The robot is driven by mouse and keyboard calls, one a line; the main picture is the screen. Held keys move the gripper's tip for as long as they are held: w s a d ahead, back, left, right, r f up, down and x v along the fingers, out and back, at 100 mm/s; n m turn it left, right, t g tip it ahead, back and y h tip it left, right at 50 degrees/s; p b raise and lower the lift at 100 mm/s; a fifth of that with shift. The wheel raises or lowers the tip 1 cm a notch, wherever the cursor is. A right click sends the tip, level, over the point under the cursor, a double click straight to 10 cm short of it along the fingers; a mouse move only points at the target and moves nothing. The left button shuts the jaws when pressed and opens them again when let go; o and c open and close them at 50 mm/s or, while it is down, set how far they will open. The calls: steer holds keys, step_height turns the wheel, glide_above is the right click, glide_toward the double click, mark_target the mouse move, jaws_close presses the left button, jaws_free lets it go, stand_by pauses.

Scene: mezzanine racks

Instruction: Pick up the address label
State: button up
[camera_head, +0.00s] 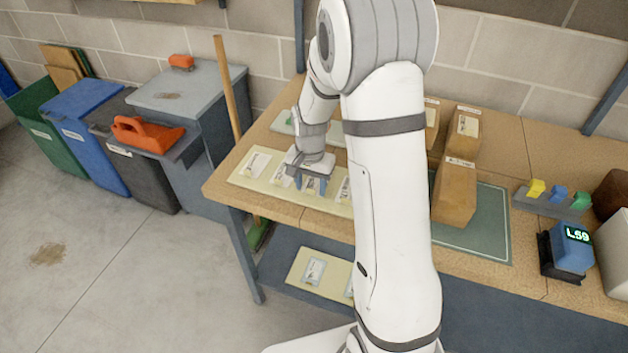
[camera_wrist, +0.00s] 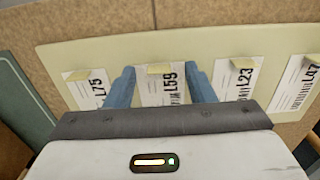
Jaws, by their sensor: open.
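Several white address labels lie in a row on a pale yellow board (camera_wrist: 60,40), each with a small tan tab. In the wrist view they read L75 (camera_wrist: 88,90), L59 (camera_wrist: 172,92), L23 (camera_wrist: 235,82) and L47 (camera_wrist: 296,84). My gripper (camera_wrist: 159,72) is open, its two blue fingers on either side of the L59 label, with nothing held. In the head view my gripper (camera_head: 311,187) is low over the board (camera_head: 240,178) at the bench's left end. Whether the fingertips touch the board cannot be told.
A small device (camera_head: 571,250) at the right of the bench displays L59. Brown boxes (camera_head: 455,193) stand on a green mat (camera_head: 485,225) right of my arm. Another pale board with labels (camera_head: 308,278) lies on the lower shelf. Bins (camera_head: 85,125) stand at the left.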

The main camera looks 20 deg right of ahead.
steer(key=shift+f, duration=0.2)
steer(key=shift+c, duration=0.6)
steer(key=c, duration=0.7)
steer(key=shift+r, duration=0.15)
